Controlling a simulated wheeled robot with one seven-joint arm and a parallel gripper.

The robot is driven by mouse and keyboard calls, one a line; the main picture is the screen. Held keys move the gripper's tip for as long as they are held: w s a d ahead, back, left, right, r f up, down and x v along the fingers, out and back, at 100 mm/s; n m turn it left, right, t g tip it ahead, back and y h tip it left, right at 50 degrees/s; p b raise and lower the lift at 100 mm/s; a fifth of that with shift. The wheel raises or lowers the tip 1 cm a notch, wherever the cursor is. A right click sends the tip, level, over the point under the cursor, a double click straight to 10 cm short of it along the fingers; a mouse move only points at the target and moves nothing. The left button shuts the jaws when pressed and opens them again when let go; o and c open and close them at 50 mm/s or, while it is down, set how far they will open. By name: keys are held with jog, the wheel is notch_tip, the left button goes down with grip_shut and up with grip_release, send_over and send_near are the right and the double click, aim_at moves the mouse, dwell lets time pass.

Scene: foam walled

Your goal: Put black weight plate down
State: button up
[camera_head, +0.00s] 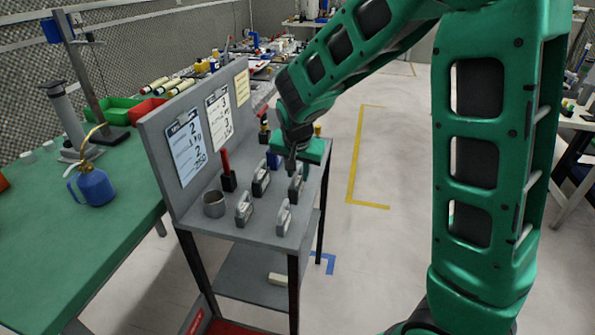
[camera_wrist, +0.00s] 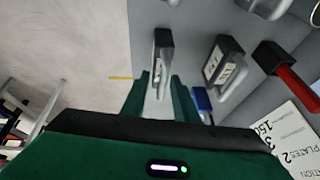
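A black weight plate (camera_head: 296,184) with a pale grey handle stands near the right edge of the grey cart's top shelf (camera_head: 262,233). My gripper (camera_head: 291,165) is directly over it, pointing down. In the wrist view, the same plate (camera_wrist: 162,42) stands upright on the shelf, its handle reaching between the two green fingers of my gripper (camera_wrist: 161,88). The fingers are apart, with a narrow gap on each side of the handle. A second black plate (camera_head: 261,180) stands to the left, and also shows in the wrist view (camera_wrist: 222,66).
A red-handled tool (camera_head: 227,170) and a blue object (camera_head: 272,159) are close by. A back panel with papers (camera_head: 187,147) bounds the left side. Open floor (camera_head: 385,150) lies right.

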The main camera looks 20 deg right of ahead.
jog(key=shift+o, duration=0.9)
jog(key=shift+r, duration=0.2)
jog(key=v, duration=1.2)
jog(key=s+d+f+g, duration=0.1)
jog(key=s+d+g, duration=0.1)
jog(key=s+d, duration=1.05)
jog(key=s+d+f+g+y, duration=0.1)
jog(key=s+d+f, duration=0.1)
jog(key=s, duration=0.7)
jog(key=s+d+f+n+g+y, duration=0.1)
jog(key=s+d, duration=0.3)
jog(key=s, duration=0.5)
jog(key=shift+d+f, duration=0.25)
jog(key=shift+f, duration=0.15)
